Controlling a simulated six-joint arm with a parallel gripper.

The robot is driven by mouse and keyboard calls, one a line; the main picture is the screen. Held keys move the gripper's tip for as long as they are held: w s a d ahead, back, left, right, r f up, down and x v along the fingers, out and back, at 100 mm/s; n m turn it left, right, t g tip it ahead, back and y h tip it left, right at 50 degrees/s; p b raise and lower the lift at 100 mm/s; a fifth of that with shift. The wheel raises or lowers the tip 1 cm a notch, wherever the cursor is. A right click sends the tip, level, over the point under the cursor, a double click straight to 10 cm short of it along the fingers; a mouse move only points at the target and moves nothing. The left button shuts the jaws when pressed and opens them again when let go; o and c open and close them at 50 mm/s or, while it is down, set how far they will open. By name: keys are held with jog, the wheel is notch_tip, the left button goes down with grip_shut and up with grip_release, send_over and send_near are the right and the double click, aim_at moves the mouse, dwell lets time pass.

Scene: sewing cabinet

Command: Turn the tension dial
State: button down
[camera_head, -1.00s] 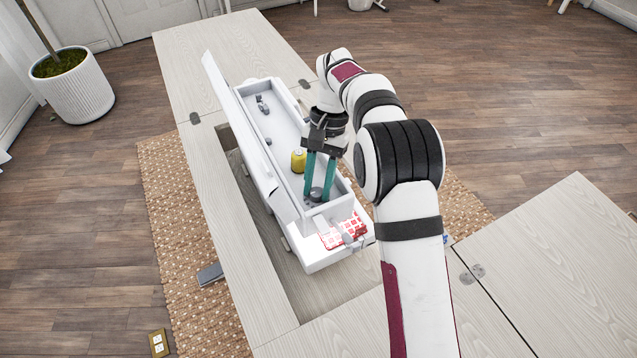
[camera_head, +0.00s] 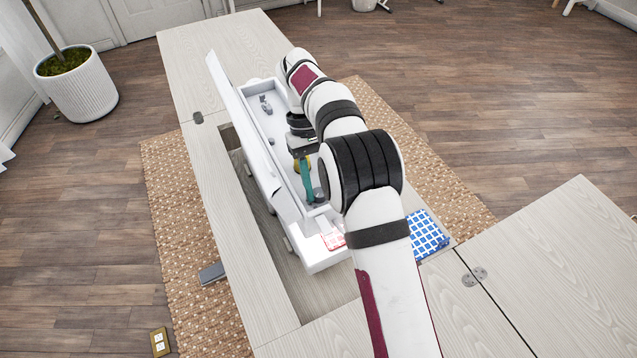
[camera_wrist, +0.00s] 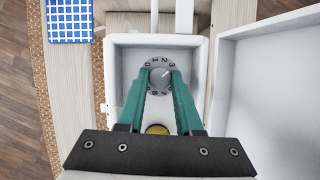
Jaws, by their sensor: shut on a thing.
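The tension dial (camera_wrist: 157,76) is a grey round dial with numbers around its rim and a light pointer mark, set in the floor of the white machine's open compartment. In the wrist view my gripper (camera_wrist: 158,73) has its two green fingers on either side of the dial, shut on it. The pointer line slants toward the upper right, near the 3. In the head view my gripper (camera_head: 310,196) reaches down into the long white machine body (camera_head: 323,258), and the dial (camera_head: 318,195) shows only partly beside a finger. My arm hides much of that end.
The machine's lid (camera_head: 240,125) stands open along its left side. A yellow spool (camera_head: 298,165) is close behind my fingers.

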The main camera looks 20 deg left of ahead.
jog(key=shift+n, duration=0.4)
jog(key=c, duration=0.8)
grip_release()
jog(key=shift+c, duration=0.2)
jog(key=shift+r, duration=0.4)
jog(key=r, duration=0.3)
jog(key=shift+d+r, duration=0.25)
jog(key=shift+r, duration=0.15)
jog(key=d+r, duration=0.6)
jog(key=d, duration=0.5)
jog(key=shift+w+r, duration=0.15)
